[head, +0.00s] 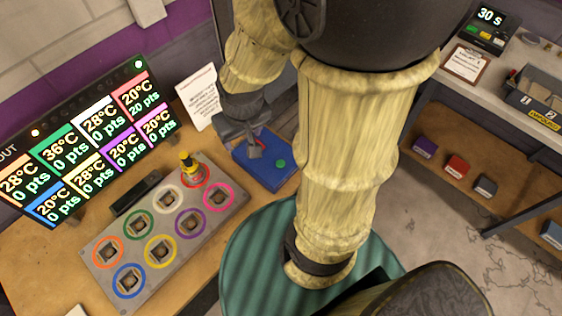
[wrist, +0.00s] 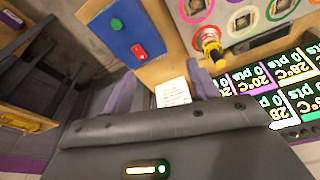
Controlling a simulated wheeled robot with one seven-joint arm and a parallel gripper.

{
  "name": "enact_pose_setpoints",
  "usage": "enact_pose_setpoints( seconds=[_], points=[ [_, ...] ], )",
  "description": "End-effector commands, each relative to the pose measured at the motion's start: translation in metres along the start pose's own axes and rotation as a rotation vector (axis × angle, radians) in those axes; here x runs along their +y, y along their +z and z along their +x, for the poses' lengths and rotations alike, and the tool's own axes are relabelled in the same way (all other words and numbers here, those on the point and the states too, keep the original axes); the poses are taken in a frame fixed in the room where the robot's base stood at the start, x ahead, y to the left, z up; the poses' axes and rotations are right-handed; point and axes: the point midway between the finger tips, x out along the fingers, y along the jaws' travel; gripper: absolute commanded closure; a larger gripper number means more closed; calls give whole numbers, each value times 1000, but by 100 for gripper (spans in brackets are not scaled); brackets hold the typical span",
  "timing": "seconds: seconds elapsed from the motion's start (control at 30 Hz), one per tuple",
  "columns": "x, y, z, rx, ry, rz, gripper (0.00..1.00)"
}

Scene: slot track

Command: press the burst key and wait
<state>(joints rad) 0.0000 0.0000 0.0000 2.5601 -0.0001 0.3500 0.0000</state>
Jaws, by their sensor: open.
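No label that I can read says burst. A blue box (head: 266,166) on the wooden bench carries a round green button (head: 281,163). The wrist view shows the blue box (wrist: 128,32) with the green button (wrist: 116,24) and a red switch (wrist: 138,50). My gripper (head: 255,148) is over the far left part of the box in the head view and hides the switch there. In the wrist view my gripper (wrist: 163,84) is open, its fingers apart with nothing between them. Whether a fingertip touches the box I cannot tell.
A grey panel (head: 108,242) has several ringed sockets; a yellow piece (head: 188,166) stands in the red-ringed one. The display board (head: 75,150) shows temperatures and points. A white notice (head: 198,98) stands behind. A timer (head: 486,32) reading 30 s sits on the right shelf.

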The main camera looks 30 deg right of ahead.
Motion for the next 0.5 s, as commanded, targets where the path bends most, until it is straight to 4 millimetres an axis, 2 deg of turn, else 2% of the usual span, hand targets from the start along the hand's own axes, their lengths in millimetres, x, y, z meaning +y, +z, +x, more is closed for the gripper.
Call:
enact_pose_setpoints(
  seconds=[0.03, 0.2, 0.3, 0.5],
  points=[
    [0, 0, 0, 0, 0, 0, 51],
    [0, 0, 0, 0, 0, 0, 84],
    [0, 0, 0, 0, 0, 0, 100],
    [0, 0, 0, 0, 0, 0, 100]
  ],
)
